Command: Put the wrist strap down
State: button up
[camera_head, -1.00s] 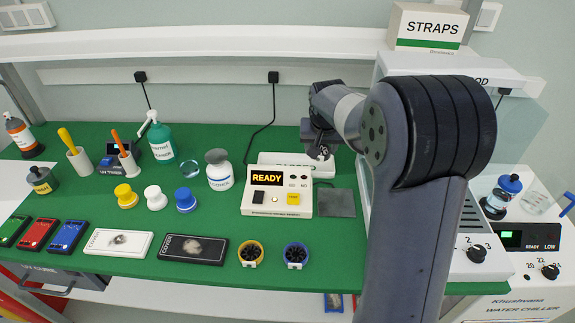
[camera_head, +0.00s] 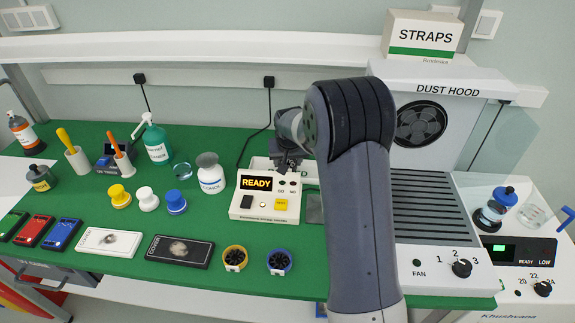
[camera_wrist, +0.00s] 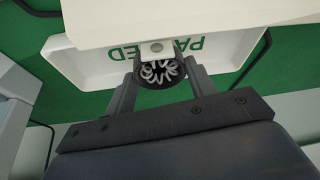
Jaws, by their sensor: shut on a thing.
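My gripper (camera_wrist: 160,66) is shut on the wrist strap (camera_wrist: 160,73), a dark round band with white coiled cord. In the wrist view the strap sits between the two fingers, above or in a white tray (camera_wrist: 92,68) with green lettering, partly covered, that reads "PA…ED" upside down. Whether the strap touches the tray cannot be told. In the head view my gripper (camera_head: 288,161) is behind the tester; the strap is too small and dark to make out there. The white tray (camera_head: 311,173) shows only partly behind the tester.
The white tester (camera_head: 262,213) with a lit "READY" display stands right in front of the tray. The dust hood (camera_head: 440,235) is to the right. A white bottle (camera_head: 211,180) stands left. Blue and yellow rings (camera_head: 278,262) lie in front.

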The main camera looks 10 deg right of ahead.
jog(key=shift+f, duration=1.05)
jog(key=shift+f, duration=0.1)
jog(key=o, duration=1)
jog(key=shift+s+r, duration=0.1)
jog(key=shift+r, duration=0.3)
jog(key=v, duration=1.1)
jog(key=shift+r+b, duration=0.2)
jog(key=shift+b, duration=0.2)
